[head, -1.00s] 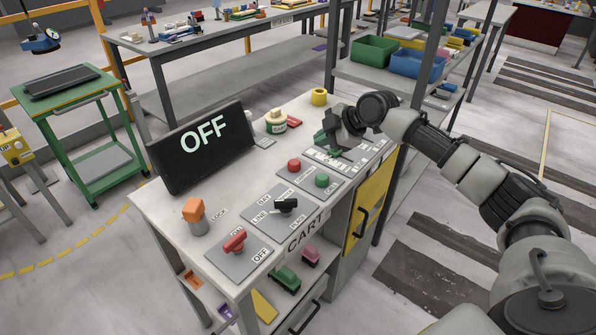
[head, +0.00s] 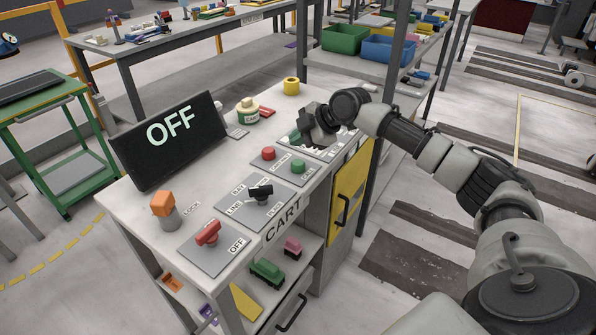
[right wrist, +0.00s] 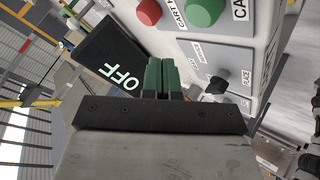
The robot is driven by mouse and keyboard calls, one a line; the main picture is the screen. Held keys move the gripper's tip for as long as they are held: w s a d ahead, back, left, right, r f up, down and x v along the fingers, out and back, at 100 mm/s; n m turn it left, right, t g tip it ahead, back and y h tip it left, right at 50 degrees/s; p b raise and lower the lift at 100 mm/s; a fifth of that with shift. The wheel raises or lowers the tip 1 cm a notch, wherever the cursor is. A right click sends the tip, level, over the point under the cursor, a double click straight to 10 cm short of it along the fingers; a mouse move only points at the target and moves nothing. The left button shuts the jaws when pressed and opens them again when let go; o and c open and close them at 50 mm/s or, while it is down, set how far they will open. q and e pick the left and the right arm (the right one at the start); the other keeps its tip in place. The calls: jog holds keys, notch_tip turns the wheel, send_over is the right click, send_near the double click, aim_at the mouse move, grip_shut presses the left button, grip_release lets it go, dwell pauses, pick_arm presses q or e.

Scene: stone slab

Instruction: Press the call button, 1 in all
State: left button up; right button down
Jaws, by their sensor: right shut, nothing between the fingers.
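The green button (head: 298,166), with a label that seems to read CALL, sits on a grey plate beside a red button (head: 269,153). In the right wrist view the green button (right wrist: 203,11) and red button (right wrist: 149,11) show at the top edge. My right gripper (head: 296,137) is above the cart top, just behind the two buttons. Its green fingers (right wrist: 160,76) are shut with nothing between them. They appear apart from both buttons. My left gripper is not in view.
A black screen (head: 168,139) reading OFF stands on the cart. A black selector knob (head: 261,191), a red switch (head: 208,233) and an orange lock block (head: 163,204) are nearer.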

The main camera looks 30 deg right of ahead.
aim_at(298, 164)
notch_tip(298, 164, down, 3)
jog(key=shift+r+b, duration=0.15)
jog(key=shift+b, duration=0.25)
jog(key=shift+f, duration=0.35)
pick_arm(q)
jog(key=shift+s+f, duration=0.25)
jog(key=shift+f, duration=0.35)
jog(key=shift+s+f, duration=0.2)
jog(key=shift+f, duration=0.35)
pick_arm(e)
jog(key=shift+f, duration=0.1)
jog(key=shift+f, duration=0.15)
jog(key=shift+f, duration=0.25)
pick_arm(q)
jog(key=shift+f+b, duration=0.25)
jog(key=shift+b, duration=0.15)
pick_arm(e)
jog(key=shift+f, duration=0.65)
dwell(0.5)
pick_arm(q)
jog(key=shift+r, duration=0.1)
pick_arm(e)
jog(key=shift+r, duration=0.15)
pick_arm(q)
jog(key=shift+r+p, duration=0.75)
jog(key=shift+p, duration=0.15)
pick_arm(e)
jog(key=shift+r, duration=0.9)
